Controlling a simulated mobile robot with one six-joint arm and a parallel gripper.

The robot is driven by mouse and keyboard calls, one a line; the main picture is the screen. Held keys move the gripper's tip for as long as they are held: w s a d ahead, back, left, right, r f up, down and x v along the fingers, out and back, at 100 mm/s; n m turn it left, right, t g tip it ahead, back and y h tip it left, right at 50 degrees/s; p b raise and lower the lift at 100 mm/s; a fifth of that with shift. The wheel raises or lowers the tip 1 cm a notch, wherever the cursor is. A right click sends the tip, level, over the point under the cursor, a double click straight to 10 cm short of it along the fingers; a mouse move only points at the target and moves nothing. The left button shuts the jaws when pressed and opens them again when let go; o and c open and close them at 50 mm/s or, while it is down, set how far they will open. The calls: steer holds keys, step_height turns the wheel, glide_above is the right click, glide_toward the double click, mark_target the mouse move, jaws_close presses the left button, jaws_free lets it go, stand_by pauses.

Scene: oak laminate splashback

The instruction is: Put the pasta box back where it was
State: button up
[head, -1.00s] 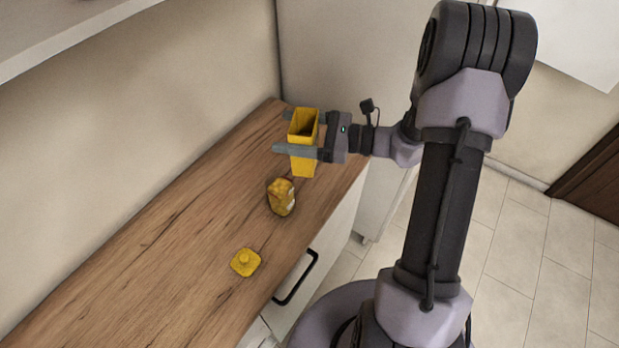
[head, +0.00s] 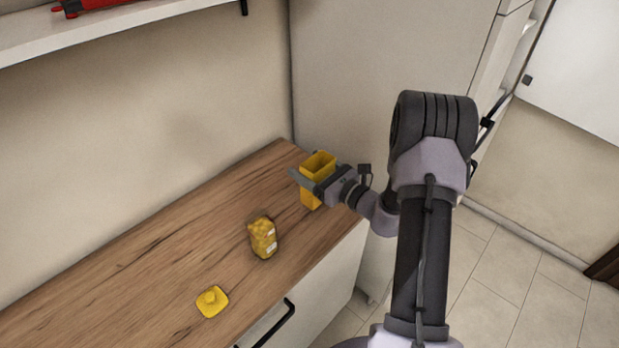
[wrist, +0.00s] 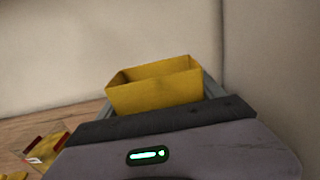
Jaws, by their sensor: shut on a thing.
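An open-topped yellow box (head: 310,198) is between the fingers of my gripper (head: 302,166), near the far end of the wooden counter. My gripper is shut on it, one finger along each side. The box looks empty as far as I can see inside, and about upright. I cannot tell whether its base touches the counter. In the wrist view the yellow box (wrist: 155,95) fills the space between the fingers. A yellow lid with a knob (head: 212,301) lies on the counter. A clear pack with yellow contents (head: 263,238) stands between the lid and the box.
The wooden counter (head: 150,270) is clear to the left and along the wall. A tall white cabinet (head: 370,70) closes off its far end. A white shelf (head: 130,32) with a red object (head: 90,5) hangs above. A black drawer handle (head: 275,325) is on the counter's front.

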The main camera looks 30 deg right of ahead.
steer(key=shift+w+d+f+b, duration=0.1)
steer(key=shift+f+b, duration=0.95)
steer(key=shift+f, duration=0.9)
steer(key=o, duration=1.6)
steer(key=shift+c, duration=0.2)
steer(key=p+v, duration=0.2)
steer(key=v, duration=1)
steer(key=shift+r, duration=0.25)
